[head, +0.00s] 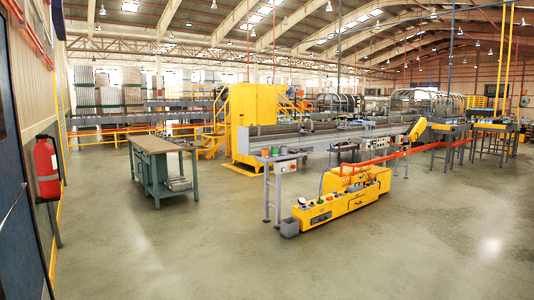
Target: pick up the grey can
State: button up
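One looks greenish and another darker. They are too small and far off to tell whether one of them is the grey can. My gripper is not in view.
A green workbench (155,160) with a wooden top stands left of the conveyor. A low yellow machine (345,196) lies in front of the line. A red fire extinguisher (46,166) hangs at the left wall. The foreground floor is clear.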

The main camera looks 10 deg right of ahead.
aim_at(283, 148)
jog(key=z, duration=0.05)
jog(key=i, duration=2.35)
jog(key=z, duration=0.2)
jog(key=i, duration=1.8)
jog(key=z, duration=0.25)
jog(key=i, duration=2)
jog(key=z, duration=0.1)
